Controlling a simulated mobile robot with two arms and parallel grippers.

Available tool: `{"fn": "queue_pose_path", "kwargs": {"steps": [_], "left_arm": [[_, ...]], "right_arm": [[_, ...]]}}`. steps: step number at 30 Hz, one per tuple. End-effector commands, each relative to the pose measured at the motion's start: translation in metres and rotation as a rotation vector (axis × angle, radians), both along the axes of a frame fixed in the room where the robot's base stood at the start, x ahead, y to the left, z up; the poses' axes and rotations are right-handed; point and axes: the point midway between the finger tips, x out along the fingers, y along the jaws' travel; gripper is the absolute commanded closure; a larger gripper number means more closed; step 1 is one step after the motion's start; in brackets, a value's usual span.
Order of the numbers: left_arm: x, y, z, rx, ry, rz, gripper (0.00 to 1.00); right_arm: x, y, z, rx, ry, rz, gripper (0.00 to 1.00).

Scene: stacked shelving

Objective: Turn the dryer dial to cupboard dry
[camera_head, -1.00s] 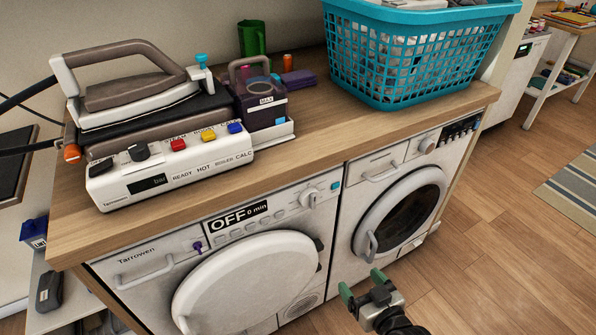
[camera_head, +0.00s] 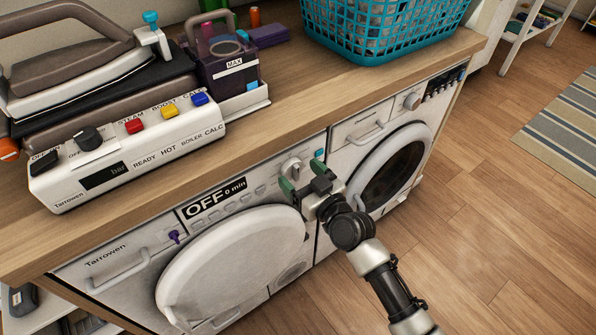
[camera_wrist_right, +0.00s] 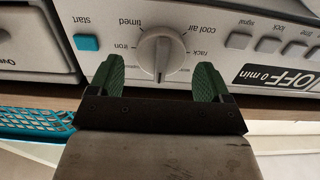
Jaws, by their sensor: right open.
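The dryer (camera_head: 115,270) is the left of two white machines under the wooden counter, with a round door and a display (camera_head: 215,200) reading OFF and 0 min. Its white dial (camera_head: 291,169) is partly hidden by my right gripper (camera_head: 302,176) in the head view. In the right wrist view the dial (camera_wrist_right: 161,52) appears upside down, with labels iron, timed, cool air and rack around it. My right gripper (camera_wrist_right: 160,80) is open, its green fingers on either side of the dial and a little short of it; contact is not visible. My left gripper is not in view.
A teal start button (camera_wrist_right: 87,42) sits beside the dial. The second machine (camera_head: 395,165) stands to the right. A steam iron station (camera_head: 130,140) and a teal laundry basket (camera_head: 385,30) stand on the counter. The floor in front is clear.

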Motion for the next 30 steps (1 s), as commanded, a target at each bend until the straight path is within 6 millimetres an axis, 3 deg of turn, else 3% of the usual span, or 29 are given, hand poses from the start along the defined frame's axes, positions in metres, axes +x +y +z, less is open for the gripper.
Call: {"fn": "queue_pose_path", "kwargs": {"steps": [13,22,30], "left_arm": [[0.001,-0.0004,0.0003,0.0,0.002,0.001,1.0],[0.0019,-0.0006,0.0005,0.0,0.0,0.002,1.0],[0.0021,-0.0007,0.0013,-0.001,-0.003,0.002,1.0]], "right_arm": [[0.0108,0.008,-0.0001,-0.001,0.001,0.0,0.21],[0.0107,0.0078,-0.0001,0.0,0.0,0.0,0.66],[0.0108,0.0075,0.0001,0.022,0.017,0.0,0.66]]}}
